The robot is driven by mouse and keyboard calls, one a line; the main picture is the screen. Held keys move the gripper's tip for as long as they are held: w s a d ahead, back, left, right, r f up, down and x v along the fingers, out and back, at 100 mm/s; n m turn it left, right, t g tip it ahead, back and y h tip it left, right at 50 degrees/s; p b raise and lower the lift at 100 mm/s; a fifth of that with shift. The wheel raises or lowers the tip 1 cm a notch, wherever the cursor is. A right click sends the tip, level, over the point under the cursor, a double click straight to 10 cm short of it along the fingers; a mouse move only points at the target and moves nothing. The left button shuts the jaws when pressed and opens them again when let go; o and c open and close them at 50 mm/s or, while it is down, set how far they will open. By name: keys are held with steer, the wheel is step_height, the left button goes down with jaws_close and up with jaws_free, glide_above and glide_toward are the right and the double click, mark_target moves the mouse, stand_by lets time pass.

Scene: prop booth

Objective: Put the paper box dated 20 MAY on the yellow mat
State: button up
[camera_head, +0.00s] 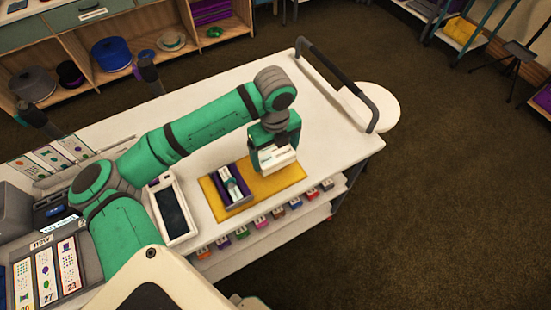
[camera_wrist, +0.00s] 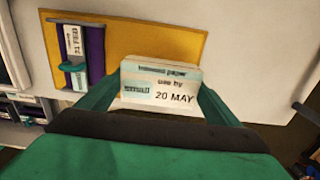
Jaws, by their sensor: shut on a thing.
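My gripper (camera_wrist: 160,105) is shut on a white paper box (camera_wrist: 157,83) whose label reads "use by 20 MAY". In the head view the box (camera_head: 276,159) is in the jaws over the right part of the yellow mat (camera_head: 289,178). I cannot tell whether its underside touches the mat. In the wrist view the mat (camera_wrist: 140,38) lies behind the box. A purple and grey holder (camera_head: 241,194) stands on the left part of the mat. In the wrist view it bears a white item marked 21 FEB (camera_wrist: 74,42) with a green piece at one end.
The mat lies on a white cart top (camera_head: 325,120) with a dark rail (camera_head: 342,82) at the far end. A dark-screened tablet (camera_head: 172,211) lies left of the mat. Several small coloured items sit on the shelf below. The cart top behind the mat is clear.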

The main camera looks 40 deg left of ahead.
mark_target(275, 160)
steer(key=shift+w+f, duration=0.2)
steer(key=shift+f, duration=1.55)
steer(key=o, duration=0.6)
steer(key=shift+f, duration=0.15)
steer(key=shift+c, duration=0.2)
step_height(275, 160, up, 12)
steer(key=shift+r, duration=0.15)
